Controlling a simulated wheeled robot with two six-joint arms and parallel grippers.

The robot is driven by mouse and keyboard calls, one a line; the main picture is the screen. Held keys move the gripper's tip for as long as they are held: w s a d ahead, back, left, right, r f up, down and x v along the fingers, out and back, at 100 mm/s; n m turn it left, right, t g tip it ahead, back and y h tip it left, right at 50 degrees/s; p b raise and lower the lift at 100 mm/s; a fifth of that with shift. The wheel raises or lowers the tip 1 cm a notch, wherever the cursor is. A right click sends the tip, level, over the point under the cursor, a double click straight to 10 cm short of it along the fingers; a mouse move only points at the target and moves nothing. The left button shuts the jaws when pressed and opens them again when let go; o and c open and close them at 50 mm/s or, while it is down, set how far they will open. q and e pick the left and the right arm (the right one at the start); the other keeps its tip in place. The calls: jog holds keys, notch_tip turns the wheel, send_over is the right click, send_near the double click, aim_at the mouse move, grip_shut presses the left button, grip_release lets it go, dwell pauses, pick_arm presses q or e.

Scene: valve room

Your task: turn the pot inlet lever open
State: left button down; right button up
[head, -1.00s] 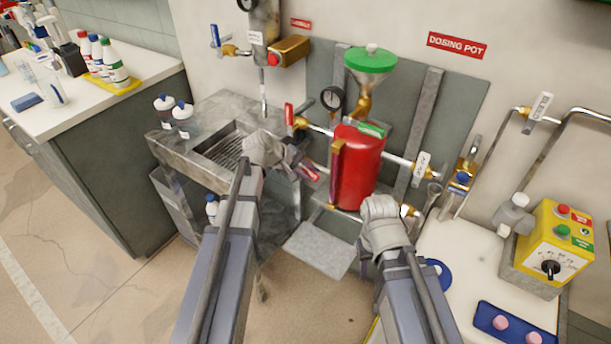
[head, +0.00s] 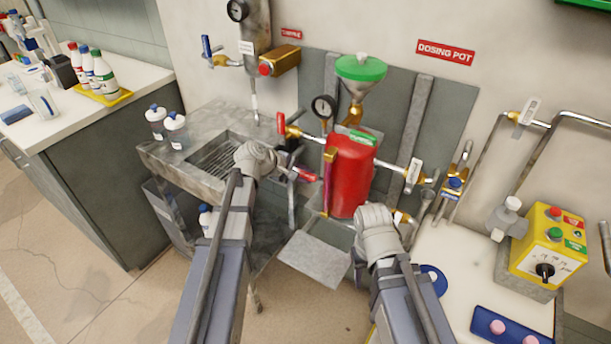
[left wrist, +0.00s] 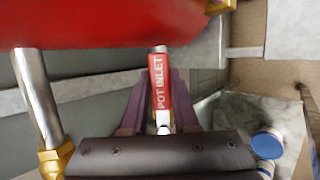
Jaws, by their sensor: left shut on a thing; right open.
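The red pot inlet lever (left wrist: 160,85) has white lettering and lies between the dark purple fingers of my left gripper (left wrist: 160,95), which is shut on it. In the head view, the lever (head: 304,174) shows left of the red dosing pot (head: 350,178), and my left gripper (head: 289,168) reaches it from the left. The pot also fills the top of the left wrist view (left wrist: 110,20). My right gripper (head: 368,216) is low, just right of the pot's lower end; its fingertips are mostly hidden in the head view.
A red-handled valve (head: 282,124) sits above the lever. A green-lidded funnel (head: 361,68) and a round gauge (head: 324,106) are above the pot. A sink (head: 160,155) stands left. A yellow control box (head: 548,245) stands right.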

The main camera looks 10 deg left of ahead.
pick_arm(q)
jog(key=c, duration=0.7)
grip_release()
jog(key=shift+o, duration=0.2)
jog(key=shift+r, duration=0.1)
jog(key=p+v, duration=0.5)
jog(key=v, duration=0.2)
jog(key=shift+s+a+r, duration=0.15)
jog(key=shift+a, duration=0.05)
